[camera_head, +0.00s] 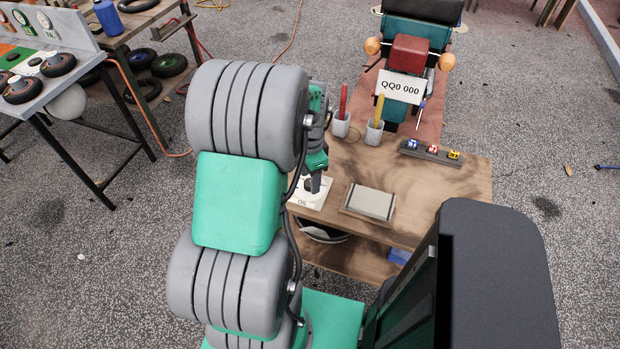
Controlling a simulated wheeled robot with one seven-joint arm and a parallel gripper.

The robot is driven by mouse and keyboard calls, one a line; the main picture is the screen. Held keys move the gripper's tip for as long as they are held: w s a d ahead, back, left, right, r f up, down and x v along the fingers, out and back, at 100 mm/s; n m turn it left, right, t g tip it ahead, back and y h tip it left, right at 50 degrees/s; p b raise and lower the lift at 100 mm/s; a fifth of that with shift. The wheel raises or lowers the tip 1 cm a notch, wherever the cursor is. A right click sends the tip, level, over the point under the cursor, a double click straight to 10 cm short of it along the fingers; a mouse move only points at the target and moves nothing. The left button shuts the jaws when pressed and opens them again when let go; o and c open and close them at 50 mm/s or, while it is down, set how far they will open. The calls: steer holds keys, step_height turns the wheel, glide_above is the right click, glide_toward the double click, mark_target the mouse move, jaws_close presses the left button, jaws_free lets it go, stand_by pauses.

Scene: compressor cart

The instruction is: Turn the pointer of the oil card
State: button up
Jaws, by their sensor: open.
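The oil card (311,201) is a white plate marked OIL. It lies at the left front of the small wooden table. My gripper (316,182) points down over the card's upper part, with its fingertips close to the card. A small dark shape shows between the fingers and the card, and I cannot tell whether it is the pointer. The pointer's direction is hidden by the fingers. My gripper is open. Whether the fingers touch the pointer cannot be seen.
A motorcycle (410,55) stands behind. Another bench (90,47) is at left.

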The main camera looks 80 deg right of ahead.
step_height(320, 180, up, 7)
steer(key=shift+f, duration=0.1)
stand_by(0.4)
steer(key=n, duration=0.3)
steer(key=shift+d, duration=0.1)
steer(key=a+f+n, duration=0.2)
steer(key=a+n, duration=0.1)
steer(key=shift+s+a+f+n+y, duration=0.15)
steer(key=shift+f+n+y, duration=0.15)
steer(key=a+n, duration=0.2)
steer(key=a, duration=0.1)
steer(key=a+n, duration=0.1)
steer(key=a, duration=0.1)
steer(key=shift+w+a+f+n, duration=0.1)
steer(key=shift+w+f+n, duration=0.1)
steer(key=shift+w+n, duration=0.15)
steer(key=w+a+r+n+h, duration=0.1)
steer(key=w+a+r+n, duration=0.3)
steer(key=w+a, duration=0.45)
steer(key=w+a+r+n, duration=0.2)
steer(key=w+a+n, duration=0.45)
steer(key=w, duration=0.25)
steer(key=w+a+r+n+t, duration=0.1)
steer(key=w+a+r+n, duration=0.1)
steer(key=a, duration=0.7)
steer(key=w+a+r+n+t, duration=0.2)
steer(key=w+a+n, duration=0.3)
steer(key=a, duration=0.4)
steer(key=shift+w+r, duration=0.25)
steer(key=shift+r, duration=0.4)
